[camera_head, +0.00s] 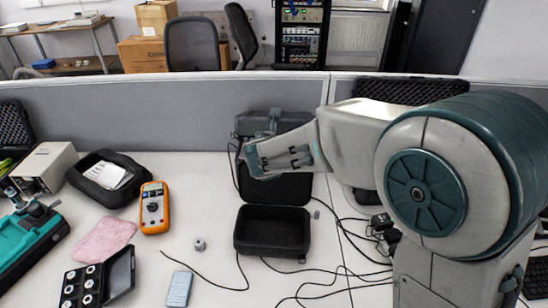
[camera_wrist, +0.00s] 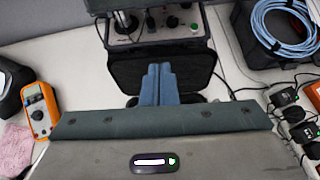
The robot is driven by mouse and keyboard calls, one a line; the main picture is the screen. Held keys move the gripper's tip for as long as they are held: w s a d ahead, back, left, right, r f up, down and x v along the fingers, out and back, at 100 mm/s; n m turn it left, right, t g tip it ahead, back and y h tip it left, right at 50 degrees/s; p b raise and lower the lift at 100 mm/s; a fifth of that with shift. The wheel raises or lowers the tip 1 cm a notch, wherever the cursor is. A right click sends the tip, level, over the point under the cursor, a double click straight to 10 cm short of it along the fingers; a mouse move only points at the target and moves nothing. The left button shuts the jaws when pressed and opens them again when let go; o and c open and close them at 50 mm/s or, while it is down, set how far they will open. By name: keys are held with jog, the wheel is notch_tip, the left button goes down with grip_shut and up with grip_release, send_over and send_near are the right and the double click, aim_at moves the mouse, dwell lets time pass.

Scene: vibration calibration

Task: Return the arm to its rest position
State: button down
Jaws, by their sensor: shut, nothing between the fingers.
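My gripper (camera_head: 274,118) is held over the table at the back middle, in front of a dark instrument box. My arm reaches to it from the right, bent at the large teal and grey joint. In the wrist view my gripper's two blue-grey fingers (camera_wrist: 157,84) are together with nothing between them. They appear over the dark open case. What lies directly under the hand is partly hidden.
The open black case (camera_head: 272,232) lies below the hand. An orange multimeter (camera_head: 154,207), a pink cloth (camera_head: 103,238) and a small metal block (camera_head: 199,244) are left. Cables and black adapters (camera_wrist: 284,97) lie right. A grey partition (camera_head: 190,112) stands behind.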

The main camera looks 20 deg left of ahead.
jog(key=s+d+r+m+g+h, duration=0.1)
jog(key=s+d+r+m+h, duration=0.15)
jog(key=d+m, duration=0.85)
jog(key=s+d+r+m+g+h, duration=0.25)
jog(key=d+m, duration=0.45)
jog(key=d, duration=0.7)
jog(key=s+d+f+m+g+y, duration=0.1)
jog(key=s+d+m, duration=0.3)
jog(key=s+m, duration=0.5)
jog(key=s+d+f+m+g+y, duration=0.1)
jog(key=s+d+f+m+g, duration=0.1)
jog(key=s+d+m, duration=0.3)
jog(key=s+m, duration=0.4)
jog(key=m, duration=0.2)
jog(key=shift+s+d+m+g+y, duration=0.15)
jog(key=shift+s+m+g+y, duration=0.05)
jog(key=shift+m+g+y, duration=0.15)
